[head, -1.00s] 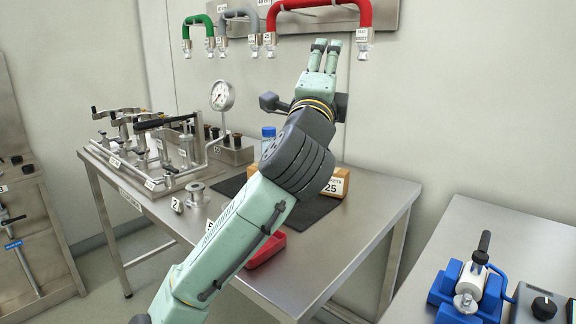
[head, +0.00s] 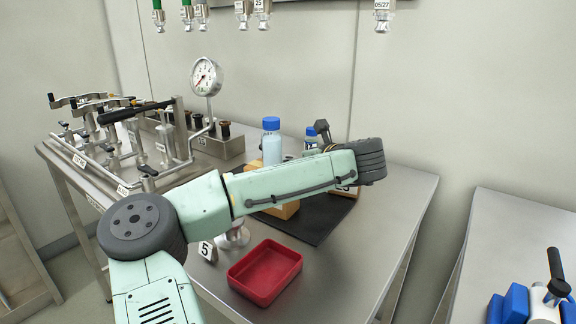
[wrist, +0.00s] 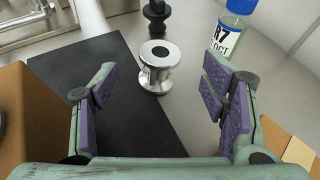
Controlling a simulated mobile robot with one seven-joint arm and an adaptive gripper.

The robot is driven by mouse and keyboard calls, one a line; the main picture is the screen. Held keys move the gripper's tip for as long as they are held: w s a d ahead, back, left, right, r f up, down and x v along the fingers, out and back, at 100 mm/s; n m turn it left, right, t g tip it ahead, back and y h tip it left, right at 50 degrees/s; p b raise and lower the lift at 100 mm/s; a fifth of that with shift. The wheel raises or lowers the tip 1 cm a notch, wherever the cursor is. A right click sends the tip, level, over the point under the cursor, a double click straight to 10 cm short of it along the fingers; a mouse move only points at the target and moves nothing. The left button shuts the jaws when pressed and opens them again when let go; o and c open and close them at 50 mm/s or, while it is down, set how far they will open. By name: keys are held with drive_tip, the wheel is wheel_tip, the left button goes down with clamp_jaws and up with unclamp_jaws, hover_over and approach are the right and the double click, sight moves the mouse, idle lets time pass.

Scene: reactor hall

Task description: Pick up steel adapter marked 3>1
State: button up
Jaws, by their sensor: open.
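A steel flanged spool-shaped piece (wrist: 155,66) stands upright at the upper middle of the wrist view. A small pale label shows on its left side, but its marking is not readable. My gripper (wrist: 161,84) is open and empty, one finger on each side of the picture. The piece stands beyond the fingertips, roughly between them, and nothing touches it. In the head view my arm hides the gripper and that piece. Another steel flanged piece (head: 233,237) stands by the number 5 tag, partly behind my arm; I cannot read a marking on it.
A blue-capped bottle (wrist: 230,38) stands right of the spool; a black fitting (wrist: 155,14) stands behind it. Cardboard boxes (wrist: 28,115) flank the gripper. A dark mat (wrist: 95,75) lies below. A red tray (head: 265,272) sits at the table's front, a pressure gauge (head: 206,78) behind.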

drive_tip(key=p+x, duration=0.1)
drive_tip(key=x, duration=0.4)
drive_tip(key=shift+w+f, duration=0.1)
drive_tip(key=shift+c, duration=0.6)
drive_tip(key=c, duration=1.3)
